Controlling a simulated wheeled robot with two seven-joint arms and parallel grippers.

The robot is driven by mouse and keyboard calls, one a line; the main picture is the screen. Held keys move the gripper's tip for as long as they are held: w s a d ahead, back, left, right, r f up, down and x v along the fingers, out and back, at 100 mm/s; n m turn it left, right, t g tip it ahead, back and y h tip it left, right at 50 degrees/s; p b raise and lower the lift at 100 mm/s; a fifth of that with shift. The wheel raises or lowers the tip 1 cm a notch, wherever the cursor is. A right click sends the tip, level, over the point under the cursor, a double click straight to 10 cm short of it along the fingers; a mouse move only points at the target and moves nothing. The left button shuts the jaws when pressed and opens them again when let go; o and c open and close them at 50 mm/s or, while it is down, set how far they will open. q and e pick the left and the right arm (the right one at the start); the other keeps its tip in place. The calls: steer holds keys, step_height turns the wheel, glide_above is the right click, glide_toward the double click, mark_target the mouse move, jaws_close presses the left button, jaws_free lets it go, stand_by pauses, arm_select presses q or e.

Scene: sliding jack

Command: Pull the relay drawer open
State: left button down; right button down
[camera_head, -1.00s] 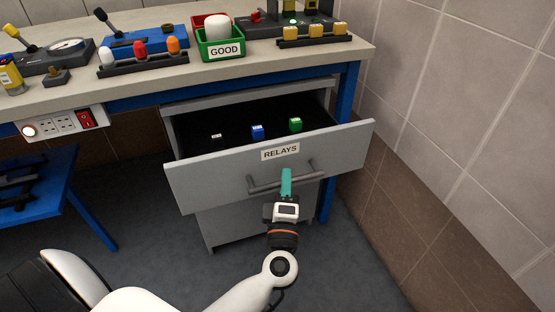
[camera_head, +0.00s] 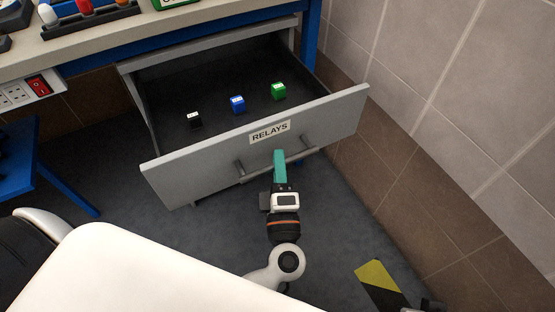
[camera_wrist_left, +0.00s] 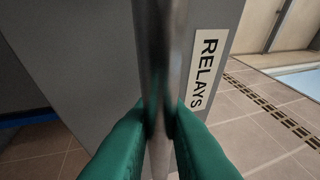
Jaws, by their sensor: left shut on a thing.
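The relay drawer (camera_head: 200,163) is grey, labelled RELAYS, and stands open under the bench. Its front also shows in the left wrist view (camera_wrist_left: 95,60). A bar handle (camera_head: 305,154) runs across the drawer front below the label. My left gripper (camera_head: 280,157) has teal fingers and is shut on the handle bar. In the left wrist view the bar (camera_wrist_left: 160,60) passes between the two teal fingers (camera_wrist_left: 160,125). Inside the drawer lie a black relay (camera_head: 194,121), a blue relay (camera_head: 237,104) and a green relay (camera_head: 278,91).
The bench top (camera_head: 110,38) lies above the drawer, with its blue frame behind. A tiled wall (camera_head: 400,160) stands close at the right. A blue stand (camera_head: 60,185) is at the left. A yellow and black striped patch (camera_head: 378,280) shows at the lower right.

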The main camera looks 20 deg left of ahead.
arm_select(q)
steer(key=c, duration=1.4)
jaws_free()
steer(key=v, duration=1.2)
